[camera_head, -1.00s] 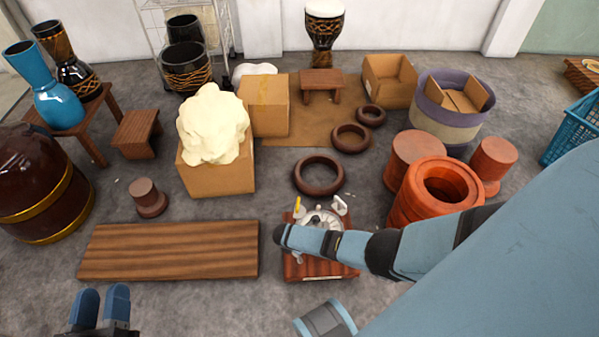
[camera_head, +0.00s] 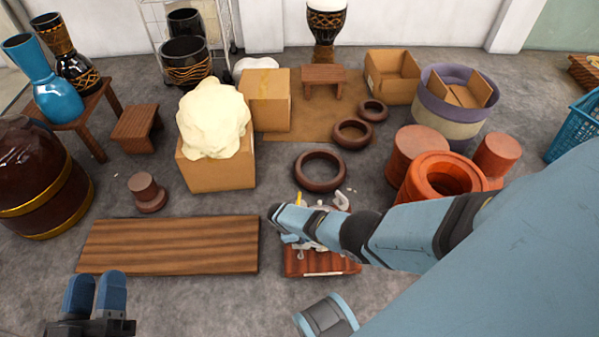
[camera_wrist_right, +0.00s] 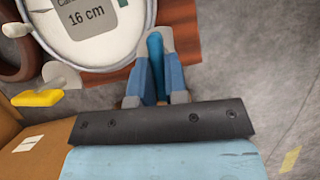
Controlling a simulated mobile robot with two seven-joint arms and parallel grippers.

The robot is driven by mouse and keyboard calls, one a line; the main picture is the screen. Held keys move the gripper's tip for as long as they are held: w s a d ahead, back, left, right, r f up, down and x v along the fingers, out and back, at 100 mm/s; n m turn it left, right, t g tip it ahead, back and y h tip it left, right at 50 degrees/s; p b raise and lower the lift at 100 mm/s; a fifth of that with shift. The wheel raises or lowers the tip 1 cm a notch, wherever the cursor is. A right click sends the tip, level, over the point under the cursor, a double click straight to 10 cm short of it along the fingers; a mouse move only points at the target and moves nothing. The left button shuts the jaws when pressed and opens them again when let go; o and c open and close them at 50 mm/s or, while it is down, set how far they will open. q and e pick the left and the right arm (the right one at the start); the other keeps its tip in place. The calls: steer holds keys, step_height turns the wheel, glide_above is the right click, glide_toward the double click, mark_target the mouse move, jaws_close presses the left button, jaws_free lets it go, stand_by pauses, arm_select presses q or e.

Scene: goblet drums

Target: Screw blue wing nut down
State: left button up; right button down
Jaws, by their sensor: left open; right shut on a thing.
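The drum fixture has a reddish wooden base (camera_head: 318,264), mostly covered by my right arm in the head view. In the right wrist view its round pale plate (camera_wrist_right: 125,45) carries a grey label reading "16 cm". My right gripper (camera_wrist_right: 157,65) is shut on the blue wing nut (camera_wrist_right: 155,48), at the plate's edge. Only a teal-blue strip of the nut shows between the fingers. A yellow wing nut (camera_wrist_right: 37,98) lies at the plate's left side, clear of the gripper; it also shows in the head view (camera_head: 298,199). My left gripper (camera_head: 96,292) is open and empty at the lower left.
A flat wooden board (camera_head: 168,245) lies left of the fixture. A dark ring (camera_head: 319,187) lies behind it, and orange-red cylinders (camera_head: 440,178) stand to its right. A cardboard box with a cream lump (camera_head: 215,176) stands behind the board. Grey floor is free in front.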

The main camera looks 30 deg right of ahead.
arm_select(q)
steer(key=shift+a+f, duration=0.1)
steer(key=shift+f, duration=0.2)
arm_select(e)
steer(key=shift+m, duration=0.6)
steer(key=c, duration=1.1)
jaws_free()
steer(key=shift+c, duration=0.2)
arm_select(q)
steer(key=shift+r, duration=0.1)
arm_select(e)
steer(key=shift+r, duration=0.3)
steer(key=p+v, duration=0.2)
steer(key=v, duration=0.1)
arm_select(q)
steer(key=s+a+f+g+y+p, duration=0.2)
steer(key=a+f+g+y+p, duration=0.3)
steer(key=f, duration=0.5)
steer(key=shift+f+p, duration=0.35)
steer(key=shift+p, duration=0.05)
arm_select(e)
steer(key=v, duration=1)
steer(key=shift+w, duration=0.2)
